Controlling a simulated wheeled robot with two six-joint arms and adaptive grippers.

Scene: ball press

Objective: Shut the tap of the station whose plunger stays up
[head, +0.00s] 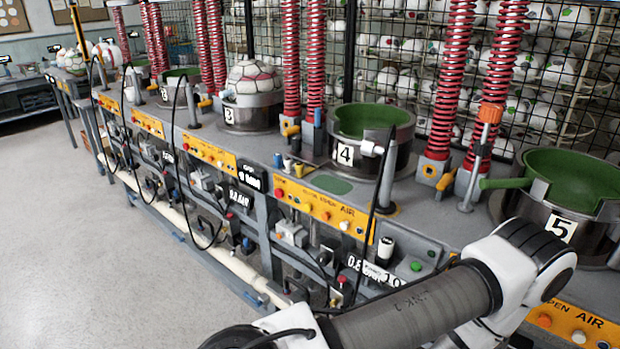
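A row of press stations runs along a grey bench. Station 3 holds a white and red ball (252,77) in its cup. Station 4 has an empty green cup (372,120), and station 5 has an empty green cup (575,175) at the right. Red springs (455,80) stand beside the cups. I cannot tell any plunger's height. Small valves and fittings (293,233) sit under the bench edge, but I cannot tell which are taps or how they are set. My arm crosses the lower right and hides part of the front. Neither gripper is in view.
Yellow button panels (320,207) line the bench front. Black hoses (186,150) hang in loops, and a pale pipe (228,262) runs low along the frame. A wire cage of balls (540,60) stands behind. The floor (100,270) at left is clear.

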